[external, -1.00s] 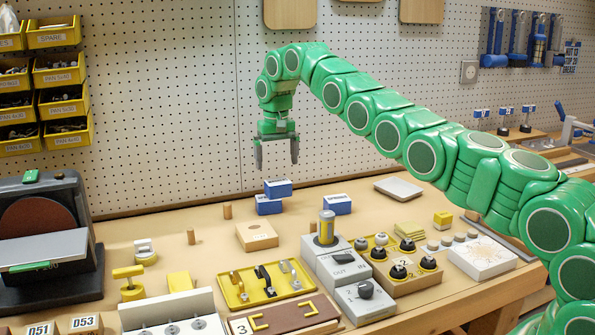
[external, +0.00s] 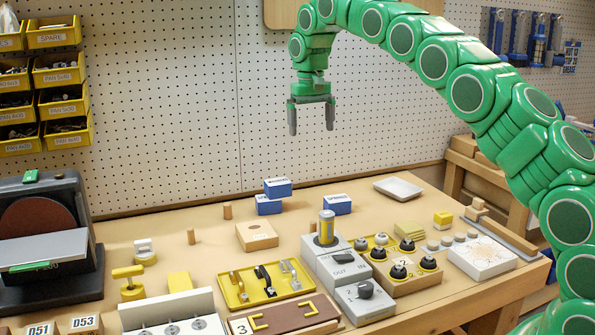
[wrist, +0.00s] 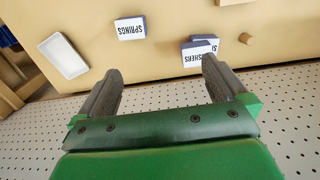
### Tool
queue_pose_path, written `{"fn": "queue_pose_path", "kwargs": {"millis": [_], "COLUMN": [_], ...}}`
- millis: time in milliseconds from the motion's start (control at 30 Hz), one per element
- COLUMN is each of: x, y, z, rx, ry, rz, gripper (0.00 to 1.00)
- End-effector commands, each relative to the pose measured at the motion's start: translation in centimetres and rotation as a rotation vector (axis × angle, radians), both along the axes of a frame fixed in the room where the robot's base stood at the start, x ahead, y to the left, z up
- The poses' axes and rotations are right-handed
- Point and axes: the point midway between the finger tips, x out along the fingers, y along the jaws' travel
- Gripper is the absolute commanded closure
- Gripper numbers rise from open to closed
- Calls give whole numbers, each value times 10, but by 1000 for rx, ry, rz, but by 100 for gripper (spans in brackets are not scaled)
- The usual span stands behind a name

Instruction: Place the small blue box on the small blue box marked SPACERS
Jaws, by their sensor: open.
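Two small blue boxes are stacked at the back middle of the bench in the external view. The upper one (external: 277,188) rests on the lower one (external: 269,206), shifted slightly right. A third blue box (external: 337,205) stands alone to their right. I cannot read SPACERS in full. My gripper (external: 312,116) is open and empty, high above the bench, above and right of the stack, pointing down.
A white tray (external: 398,188) lies right of the boxes. A wooden block (external: 257,236) and small pegs (external: 228,211) stand in front and left. A grey switch unit with a yellow cylinder (external: 327,229) stands in front. A pegboard (external: 180,120) rises behind the bench.

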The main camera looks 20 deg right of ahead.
Motion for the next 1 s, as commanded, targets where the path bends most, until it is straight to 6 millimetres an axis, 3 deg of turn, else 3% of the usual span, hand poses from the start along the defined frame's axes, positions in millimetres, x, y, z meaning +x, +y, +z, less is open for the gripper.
{"fn": "queue_pose_path", "kwargs": {"millis": [433, 1000], "x": [-77, -201], "y": [-45, -94], "z": [52, 88], "rx": [-4, -4], "ry": [21, 50], "rz": [-4, -7], "gripper": [0, 0]}}
